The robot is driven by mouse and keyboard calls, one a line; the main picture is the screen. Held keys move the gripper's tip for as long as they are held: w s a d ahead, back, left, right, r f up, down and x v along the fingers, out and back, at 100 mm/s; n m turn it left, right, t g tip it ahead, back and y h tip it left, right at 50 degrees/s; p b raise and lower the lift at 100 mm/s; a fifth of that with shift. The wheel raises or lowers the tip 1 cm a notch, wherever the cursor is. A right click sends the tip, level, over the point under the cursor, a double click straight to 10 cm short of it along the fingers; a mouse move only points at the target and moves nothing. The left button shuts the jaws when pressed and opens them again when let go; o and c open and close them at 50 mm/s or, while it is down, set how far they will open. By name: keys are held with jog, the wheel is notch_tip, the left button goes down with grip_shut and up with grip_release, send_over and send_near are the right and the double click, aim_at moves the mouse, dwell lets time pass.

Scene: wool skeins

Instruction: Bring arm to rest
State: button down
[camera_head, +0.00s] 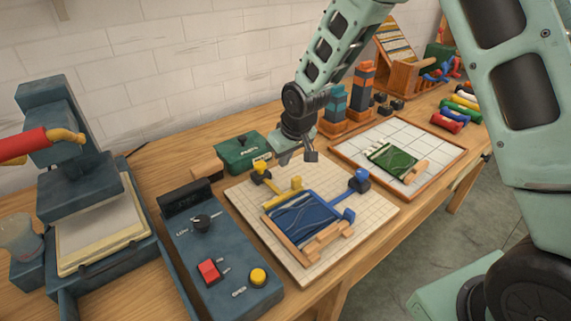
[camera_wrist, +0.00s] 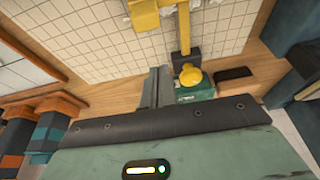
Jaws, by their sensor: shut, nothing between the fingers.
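My gripper (camera_head: 297,157) hangs in the air above the back edge of the cream gridded board, with its fingers shut and empty. In the wrist view my gripper (camera_wrist: 155,86) shows as narrow grey fingers close together. My pale green arm reaches down to it from the top of the head view. Below and in front of the gripper, the gridded board (camera_head: 252,192) carries a blue panel (camera_head: 303,217) in a wooden frame, with yellow and blue clamps around it. A yellow clamp knob (camera_wrist: 190,75) shows beside the fingers in the wrist view.
A green box (camera_head: 240,152) stands just left of the gripper. Orange and blue stacked towers (camera_head: 336,103) stand behind it to the right. A white tiled tray (camera_head: 440,148) holds a green panel. A control box (camera_head: 225,245) and a press (camera_head: 80,160) stand left. Colored skeins (camera_head: 462,108) lie far right.

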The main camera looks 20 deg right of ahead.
jog(key=v, duration=0.8)
jog(key=shift+s, duration=0.15)
jog(key=s+a+r+n+g, duration=0.1)
jog(key=s+a, duration=0.1)
jog(key=s, duration=0.8)
jog(key=s+a+r+n+g, duration=0.1)
jog(key=s+a, duration=0.1)
jog(key=s, duration=0.8)
jog(key=s+a+r+n+g, duration=0.1)
jog(key=s+a+n, duration=0.1)
jog(key=s, duration=0.9)
jog(key=shift+a+r+g+h, duration=0.3)
jog(key=shift+a, duration=0.25)
